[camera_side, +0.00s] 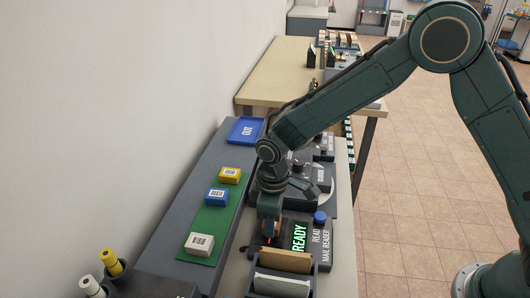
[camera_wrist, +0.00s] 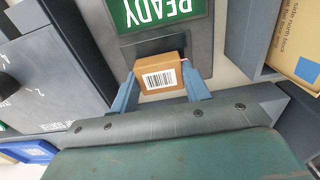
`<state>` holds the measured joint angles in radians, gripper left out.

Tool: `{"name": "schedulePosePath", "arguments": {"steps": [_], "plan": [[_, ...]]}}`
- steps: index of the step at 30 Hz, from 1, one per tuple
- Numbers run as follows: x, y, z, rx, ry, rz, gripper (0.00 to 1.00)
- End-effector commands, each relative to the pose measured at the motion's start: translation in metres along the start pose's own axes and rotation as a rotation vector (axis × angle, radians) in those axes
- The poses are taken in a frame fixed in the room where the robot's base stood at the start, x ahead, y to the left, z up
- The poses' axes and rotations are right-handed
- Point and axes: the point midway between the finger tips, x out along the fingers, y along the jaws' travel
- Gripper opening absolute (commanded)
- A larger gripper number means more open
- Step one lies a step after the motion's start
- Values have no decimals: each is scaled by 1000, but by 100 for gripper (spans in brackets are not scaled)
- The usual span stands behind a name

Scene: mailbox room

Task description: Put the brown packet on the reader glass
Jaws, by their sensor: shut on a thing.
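The brown packet (camera_wrist: 160,76) with a white barcode label is between the two blue fingers of my gripper (camera_wrist: 162,88) in the wrist view. My gripper is shut on it. The mail reader (camera_side: 318,240) has a green screen (camera_side: 299,237) reading READY, also seen in the wrist view (camera_wrist: 158,10). A dark patch of the reader, perhaps its glass (camera_wrist: 153,49), shows just beyond the packet. In the side view my gripper (camera_side: 270,240) is low over the reader, left of the screen. I cannot tell whether the packet touches the glass.
A dark bin holding a tan parcel (camera_side: 285,261) and a pale one (camera_side: 282,284) stands close in front of the reader. A green mat (camera_side: 211,220) to the left bears yellow, blue and white packets. A blue OUT tray (camera_side: 246,130) lies behind. A blue button (camera_side: 320,217) stands on the reader.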

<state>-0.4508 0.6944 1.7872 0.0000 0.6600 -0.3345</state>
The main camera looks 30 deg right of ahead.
Motion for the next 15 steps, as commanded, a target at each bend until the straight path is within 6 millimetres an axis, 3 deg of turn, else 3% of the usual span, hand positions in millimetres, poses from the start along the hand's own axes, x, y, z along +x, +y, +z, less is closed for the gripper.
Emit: {"name": "schedulePosePath", "arguments": {"steps": [15], "plan": [[5, 0, 0, 0, 0, 0, 24]]}}
